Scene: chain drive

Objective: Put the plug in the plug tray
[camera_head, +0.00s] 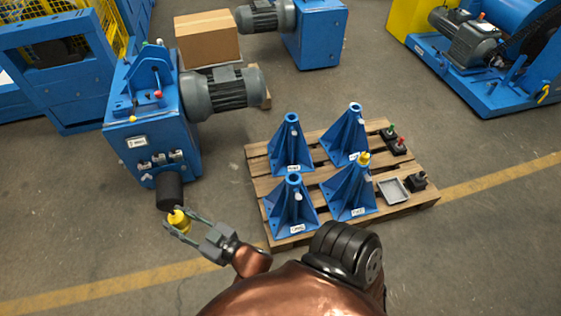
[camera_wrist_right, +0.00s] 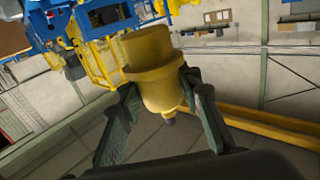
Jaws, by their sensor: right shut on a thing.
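The yellow plug (camera_head: 178,219) is between the fingertips of my right gripper (camera_head: 182,225), which is shut on it. In the right wrist view the plug (camera_wrist_right: 152,72) is a stepped yellow cylinder with a wide collar and a small dark tip, with a finger on each side. In the head view it is just below the black cylinder (camera_head: 170,188) on the front of the blue machine; I cannot tell whether they touch. The plug tray (camera_head: 380,182), a shallow grey tray, lies at the right of the wooden pallet and looks empty. My left gripper is out of view.
Several blue stands (camera_head: 291,150) stand on the pallet (camera_head: 262,187), left of the tray; one has a yellow piece (camera_head: 363,158) on it. Small dark boxes (camera_head: 417,181) sit near the tray. The blue machine (camera_head: 148,127) with its grey motor stands at left. Floor between machine and pallet is clear.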

